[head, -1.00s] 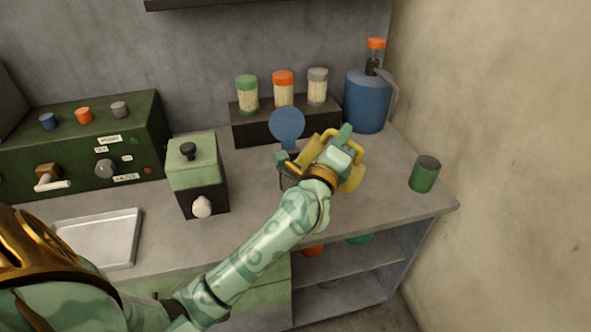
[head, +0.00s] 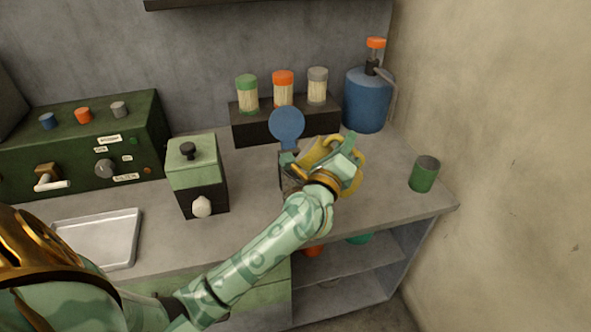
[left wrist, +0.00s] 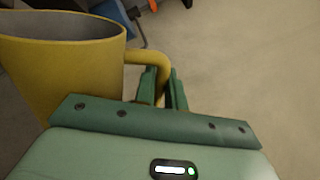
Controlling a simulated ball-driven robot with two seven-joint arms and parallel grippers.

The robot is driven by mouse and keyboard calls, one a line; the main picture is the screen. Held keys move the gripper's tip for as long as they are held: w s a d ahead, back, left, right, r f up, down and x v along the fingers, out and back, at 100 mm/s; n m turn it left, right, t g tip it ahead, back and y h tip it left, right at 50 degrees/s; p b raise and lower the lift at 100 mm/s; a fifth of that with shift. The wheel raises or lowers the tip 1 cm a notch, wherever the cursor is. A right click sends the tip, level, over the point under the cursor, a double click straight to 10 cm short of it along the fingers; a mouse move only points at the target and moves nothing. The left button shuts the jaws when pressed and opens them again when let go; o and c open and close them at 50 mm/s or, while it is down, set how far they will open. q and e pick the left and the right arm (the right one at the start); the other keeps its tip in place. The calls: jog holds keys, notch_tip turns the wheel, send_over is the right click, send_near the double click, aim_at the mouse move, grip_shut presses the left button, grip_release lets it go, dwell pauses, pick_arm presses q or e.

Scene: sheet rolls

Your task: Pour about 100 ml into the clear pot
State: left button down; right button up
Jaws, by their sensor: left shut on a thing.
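My left gripper (head: 345,160) is shut on the handle of a yellow jug (head: 318,150), over the counter. The left wrist view shows the jug (left wrist: 65,70) beside the fingers (left wrist: 165,85), its handle between them; its rim and grey inside wall show, but no liquid can be made out. The clear pot (head: 287,180) stands on the counter just left of and behind my wrist, mostly hidden. A round blue lid (head: 287,124) stands raised above it. The jug is close to the pot; its exact tilt and any stream are hard to tell. My right gripper is not in view.
A green-and-black box (head: 198,172) with a white knob stands left of the pot. Behind are a dark rack (head: 260,127) with several jars and a blue canister (head: 368,100). A green can (head: 425,174) stands at right, near the wall. A metal tray (head: 100,238) lies at left.

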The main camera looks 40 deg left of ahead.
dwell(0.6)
pick_arm(q)
jog(key=shift+w+d+r+m+p, duration=0.1)
jog(key=shift+d+r+m+p, duration=0.15)
jog(key=shift+m+p, duration=0.35)
jog(key=d+m+h+p, duration=0.1)
jog(key=m+p, duration=0.1)
jog(key=shift+w+d+m, duration=0.15)
jog(key=shift+m, duration=0.15)
jog(key=shift+w+d+f+m+g+b, duration=0.4)
jog(key=shift+d+f+m+b, duration=0.4)
jog(key=shift+d+f+m, duration=1.65)
jog(key=shift+w+d+f+m+g+b, duration=0.35)
jog(key=shift+f+m+b, duration=0.85)
jog(key=shift+f, duration=2.75)
notch_tip(320, 180, up, 6)
jog(key=p, duration=0.6)
jog(key=shift+m+h, duration=0.3)
jog(key=shift+m, duration=0.05)
